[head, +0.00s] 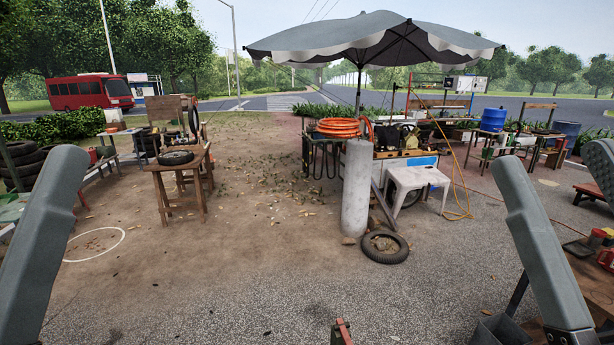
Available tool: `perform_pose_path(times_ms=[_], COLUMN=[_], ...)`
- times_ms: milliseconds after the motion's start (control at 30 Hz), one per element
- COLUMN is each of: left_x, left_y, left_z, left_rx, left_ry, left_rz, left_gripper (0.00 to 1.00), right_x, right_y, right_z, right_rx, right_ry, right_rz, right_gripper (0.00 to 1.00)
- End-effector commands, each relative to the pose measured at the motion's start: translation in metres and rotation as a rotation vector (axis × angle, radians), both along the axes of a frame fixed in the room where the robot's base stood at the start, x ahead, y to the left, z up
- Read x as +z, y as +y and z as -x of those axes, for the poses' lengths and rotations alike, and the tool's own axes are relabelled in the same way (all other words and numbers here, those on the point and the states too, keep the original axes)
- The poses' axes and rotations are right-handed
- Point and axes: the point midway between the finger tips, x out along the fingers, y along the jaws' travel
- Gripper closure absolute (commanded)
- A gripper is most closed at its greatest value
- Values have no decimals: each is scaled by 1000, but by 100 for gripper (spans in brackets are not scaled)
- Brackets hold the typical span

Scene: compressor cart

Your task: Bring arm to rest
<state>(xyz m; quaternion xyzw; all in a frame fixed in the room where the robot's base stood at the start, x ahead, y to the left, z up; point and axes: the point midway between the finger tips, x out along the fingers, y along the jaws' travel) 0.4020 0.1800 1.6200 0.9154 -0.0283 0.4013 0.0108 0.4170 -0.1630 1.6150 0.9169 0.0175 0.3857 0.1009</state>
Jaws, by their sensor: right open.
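My left arm (40,240) slants down along the left edge. My left gripper is out of view.
A concrete post (356,190) stands mid-scene with a tire (384,246) at its foot. Behind is a cart with an orange hose (339,127) under an umbrella (370,38). A white stool (416,180) stands beside it. A wooden bench (590,275) is at right.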

Motion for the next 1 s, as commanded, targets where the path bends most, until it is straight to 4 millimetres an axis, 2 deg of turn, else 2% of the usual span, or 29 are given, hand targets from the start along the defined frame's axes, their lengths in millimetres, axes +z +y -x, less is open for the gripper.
perform_pose_path(times_ms=[33, 67, 133, 400, 500, 633, 1000], left_x=[0, 0, 44, 161, 194, 212, 208], left_y=[0, 0, 0, 0, 0, 0, 0], left_z=[0, 0, -1, 0, 0, 0, 0], left_rx=[0, 0, 0, 0, 0, 0, 0], left_ry=[0, 0, 4, -1, -1, 0, 1], left_rz=[0, 0, 0, 0, 0, 0, 0], left_gripper=[0, 0, 0, 0, 0, 0, 0], right_x=[8, 7, 53, 167, 199, 217, 214], right_y=[-14, -18, -17, -16, -16, -16, -16], right_z=[21, 19, 17, 16, 15, 15, 15], right_rx=[28, 72, 112, 110, 110, 109, 109], right_ry=[-48, -38, -31, -26, -25, -24, -24], right_rz=[-109, -174, -203, -199, -199, -198, -198], right_gripper=[34, 34, 34, 34, 34, 34, 34])
